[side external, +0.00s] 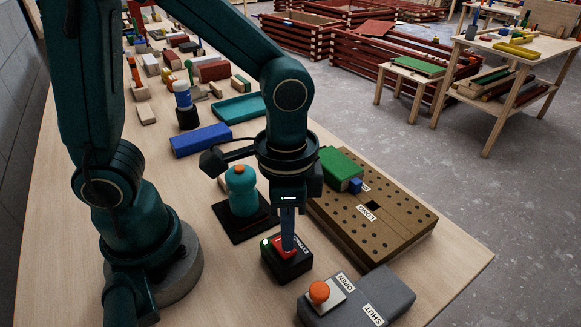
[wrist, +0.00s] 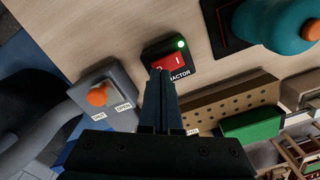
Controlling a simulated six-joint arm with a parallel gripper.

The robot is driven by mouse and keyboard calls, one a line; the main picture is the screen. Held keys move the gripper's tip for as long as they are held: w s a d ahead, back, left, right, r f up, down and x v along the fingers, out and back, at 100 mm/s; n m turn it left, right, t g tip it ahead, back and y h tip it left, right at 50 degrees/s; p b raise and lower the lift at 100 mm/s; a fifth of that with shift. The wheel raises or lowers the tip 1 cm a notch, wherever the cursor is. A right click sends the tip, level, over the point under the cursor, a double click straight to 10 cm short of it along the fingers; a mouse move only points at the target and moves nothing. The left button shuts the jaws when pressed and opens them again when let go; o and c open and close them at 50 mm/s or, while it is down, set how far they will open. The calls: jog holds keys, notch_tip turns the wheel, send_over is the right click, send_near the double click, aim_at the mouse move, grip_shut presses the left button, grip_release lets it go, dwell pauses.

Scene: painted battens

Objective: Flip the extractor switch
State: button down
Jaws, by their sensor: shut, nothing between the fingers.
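The extractor switch (side external: 290,268) is a small black box with a red rocker, a white label and a lit green light. It also shows in the wrist view (wrist: 189,70), where the rocker's "I" end is in the open and its other end is partly hidden behind my fingers. My gripper (side external: 288,246) is shut and empty, pointing down with its fingertips at the rocker. In the wrist view the fingertips (wrist: 162,72) overlap the rocker's lower left part. I cannot tell for sure whether they touch or press it.
A grey box (side external: 382,293) with an orange knob and OPEN and SHUT labels stands at the front right. A teal bottle (side external: 241,194) on a dark base is behind left. A brown perforated board (side external: 400,225) with a green block (side external: 341,168) lies behind right.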

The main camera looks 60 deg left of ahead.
jog(key=shift+f, duration=0.85)
dwell(0.3)
jog(key=shift+r, duration=3.55)
jog(key=s+a+r+n+t, duration=0.2)
jog(key=a+r+n+t, duration=0.1)
jog(key=a+n+t, duration=0.2)
jog(key=shift+a+r+n+t, duration=0.35)
jog(key=shift+a+n, duration=0.15)
jog(key=shift+a, duration=0.6)
